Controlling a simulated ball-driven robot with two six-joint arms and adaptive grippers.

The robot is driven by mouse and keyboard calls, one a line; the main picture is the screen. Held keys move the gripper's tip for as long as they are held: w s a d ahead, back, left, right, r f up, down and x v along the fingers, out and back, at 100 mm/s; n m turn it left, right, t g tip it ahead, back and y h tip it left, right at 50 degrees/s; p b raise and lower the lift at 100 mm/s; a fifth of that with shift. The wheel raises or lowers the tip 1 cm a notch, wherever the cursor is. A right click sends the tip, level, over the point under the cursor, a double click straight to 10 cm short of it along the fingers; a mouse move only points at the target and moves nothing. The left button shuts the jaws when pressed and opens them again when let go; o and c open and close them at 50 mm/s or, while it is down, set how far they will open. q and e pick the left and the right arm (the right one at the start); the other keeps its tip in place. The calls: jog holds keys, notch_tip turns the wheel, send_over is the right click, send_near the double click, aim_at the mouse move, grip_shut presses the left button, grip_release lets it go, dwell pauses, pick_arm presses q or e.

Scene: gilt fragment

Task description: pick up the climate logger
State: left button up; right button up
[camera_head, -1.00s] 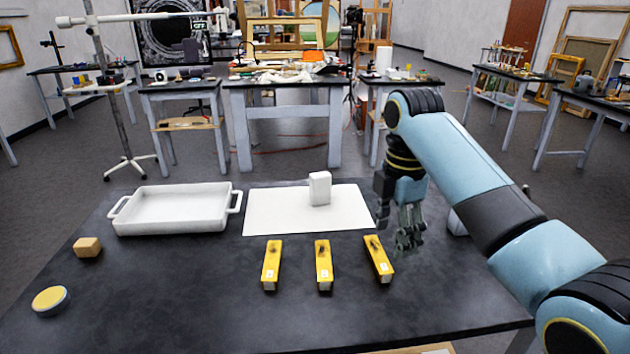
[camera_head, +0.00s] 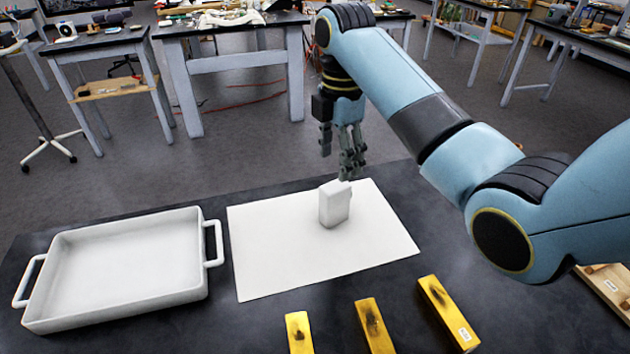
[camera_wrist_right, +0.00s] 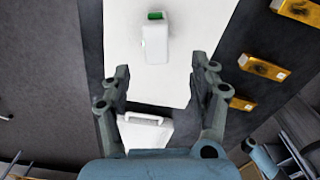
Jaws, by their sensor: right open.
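The climate logger appears to be the small white upright box (camera_head: 334,204) on the white sheet (camera_head: 285,265). In the right wrist view the white box (camera_wrist_right: 155,42) shows a green patch at one end and lies ahead of the fingers. My right gripper (camera_head: 338,165) is open, just above and behind the box in the head view. Its fingers point down, and one fingertip overlaps the box's top edge in the picture. In the right wrist view the open fingers (camera_wrist_right: 160,72) have nothing between them. I cannot tell whether they touch the box. My left gripper is not in view.
A white two-handled tray (camera_head: 190,285) stands left of the sheet on the dark table (camera_head: 225,330). Three yellow bars with dark marks, one of them the right bar (camera_head: 445,308), lie in front of the sheet. Other benches stand behind, across the floor.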

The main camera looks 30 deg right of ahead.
aim_at(336, 186)
jog(key=f, duration=0.4)
jog(key=shift+w+f, duration=0.2)
jog(key=shift+f, duration=0.35)
jog(key=f+p, duration=0.1)
jog(key=f, duration=0.4)
jog(key=shift+d+f, duration=0.1)
jog(key=shift+d, duration=0.1)
jog(key=shift+f, duration=0.2)
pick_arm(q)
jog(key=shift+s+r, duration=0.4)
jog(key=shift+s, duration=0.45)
pick_arm(e)
grip_shut()
